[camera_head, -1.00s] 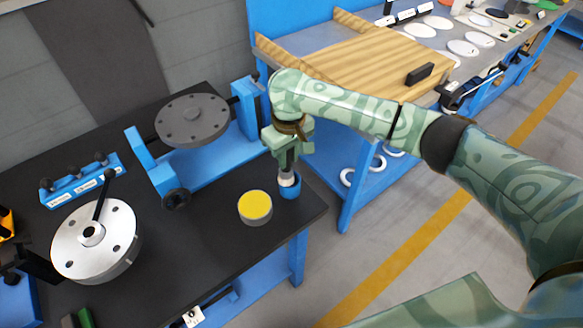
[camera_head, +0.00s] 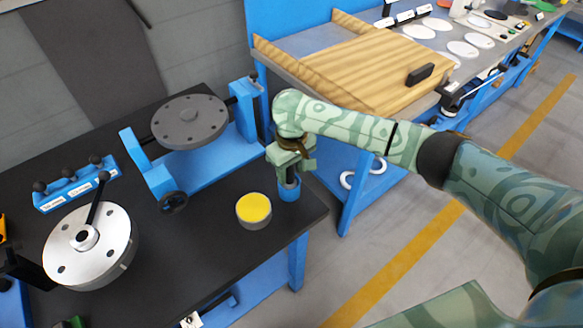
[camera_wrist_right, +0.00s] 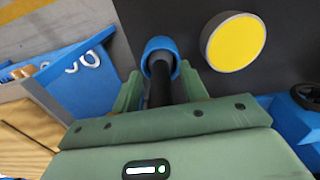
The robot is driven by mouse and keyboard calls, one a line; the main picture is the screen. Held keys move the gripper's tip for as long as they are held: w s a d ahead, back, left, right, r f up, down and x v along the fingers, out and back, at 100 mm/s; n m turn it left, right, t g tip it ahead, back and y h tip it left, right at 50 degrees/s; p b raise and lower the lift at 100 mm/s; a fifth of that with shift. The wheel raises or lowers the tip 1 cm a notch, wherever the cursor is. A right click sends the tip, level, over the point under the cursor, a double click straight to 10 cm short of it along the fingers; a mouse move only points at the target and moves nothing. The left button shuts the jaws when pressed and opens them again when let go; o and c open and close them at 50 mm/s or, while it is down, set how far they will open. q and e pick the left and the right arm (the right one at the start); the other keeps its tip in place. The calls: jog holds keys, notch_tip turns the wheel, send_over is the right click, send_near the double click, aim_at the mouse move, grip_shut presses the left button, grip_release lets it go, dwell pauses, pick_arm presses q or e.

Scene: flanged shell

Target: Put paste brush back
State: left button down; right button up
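The paste brush is upright in the small blue cup (camera_head: 289,194) at the front right corner of the black bench. In the right wrist view its dark handle (camera_wrist_right: 160,88) runs down into the blue cup (camera_wrist_right: 160,48). My right gripper (camera_head: 290,177) is directly above the cup, pointing down. In the wrist view, its two fingers (camera_wrist_right: 161,88) stand either side of the handle with narrow gaps, so it looks open around the handle. The brush's head is hidden in the cup. My left gripper is out of view.
A round yellow-topped tin (camera_head: 254,210) stands just left of the cup. A blue stand with a grey flanged disc (camera_head: 190,121) is behind it. A silver flanged shell (camera_head: 90,245) and a blue rack (camera_head: 76,185) are further left. A wooden board (camera_head: 365,70) lies on the back table.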

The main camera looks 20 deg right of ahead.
jog(key=shift+r, duration=0.35)
notch_tip(320, 180, up, 12)
jog(key=p, duration=0.5)
jog(key=shift+r, duration=0.15)
jog(key=shift+s, duration=0.1)
